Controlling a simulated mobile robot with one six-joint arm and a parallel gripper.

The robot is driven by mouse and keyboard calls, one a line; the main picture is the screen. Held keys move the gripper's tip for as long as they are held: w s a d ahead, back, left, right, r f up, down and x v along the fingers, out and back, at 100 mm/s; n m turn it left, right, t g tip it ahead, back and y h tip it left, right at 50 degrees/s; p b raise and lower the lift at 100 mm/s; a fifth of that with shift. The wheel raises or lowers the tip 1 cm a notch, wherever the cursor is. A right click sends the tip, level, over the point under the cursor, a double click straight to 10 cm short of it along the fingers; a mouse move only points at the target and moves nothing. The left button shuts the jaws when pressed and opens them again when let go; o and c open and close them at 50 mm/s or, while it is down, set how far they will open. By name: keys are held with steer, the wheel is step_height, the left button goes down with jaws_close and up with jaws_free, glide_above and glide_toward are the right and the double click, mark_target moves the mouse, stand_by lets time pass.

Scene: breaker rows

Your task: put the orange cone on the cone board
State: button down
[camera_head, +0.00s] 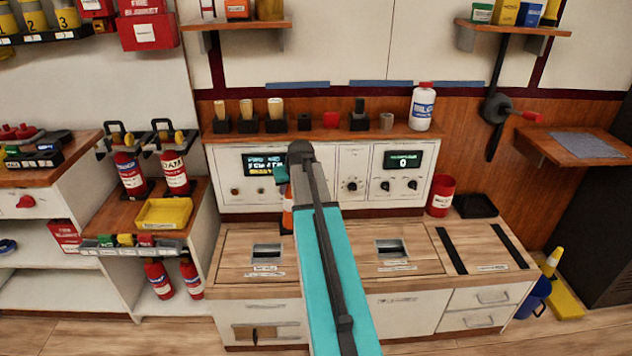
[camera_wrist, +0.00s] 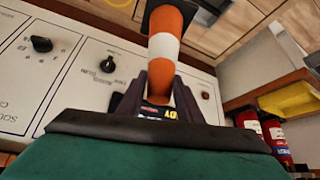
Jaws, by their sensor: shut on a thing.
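The orange cone (camera_wrist: 166,50) has a white band and a dark square base. My gripper (camera_wrist: 160,85) is shut on the cone's narrow end in the wrist view, with the base pointing away from the fingers. In the head view the cone (camera_head: 287,212) shows only as a small orange and white part beside my arm, in front of the panel and above the counter. My arm hides the rest. A yellow board (camera_head: 567,304) lies on the floor at the lower right and looks like the cone board. A yellow cone (camera_head: 553,259) stands at its far end.
A blue bucket (camera_head: 535,297) stands left of the yellow board. The counter (camera_head: 340,270) has two recessed handles and black strips at its right. A red can (camera_head: 440,195) and black tray (camera_head: 478,205) stand at its back. Red extinguishers (camera_head: 173,172) and a yellow bin (camera_head: 164,213) are left.

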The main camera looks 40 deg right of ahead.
steer(key=a+r+n+p, duration=0.1)
steer(key=a+r+p, duration=0.1)
steer(key=a, duration=1.1)
steer(key=w+a+r+n+y+p, duration=0.1)
steer(key=a+r+n+p, duration=0.1)
steer(key=a, duration=1.2)
steer(key=a+r+n+y+p, duration=0.1)
steer(key=a+p, duration=0.3)
steer(key=a, duration=1)
steer(key=shift+w+a+r+t, duration=0.2)
steer(key=shift+a+r+t, duration=0.1)
steer(key=shift+r, duration=0.25)
steer(key=shift+d, duration=0.1)
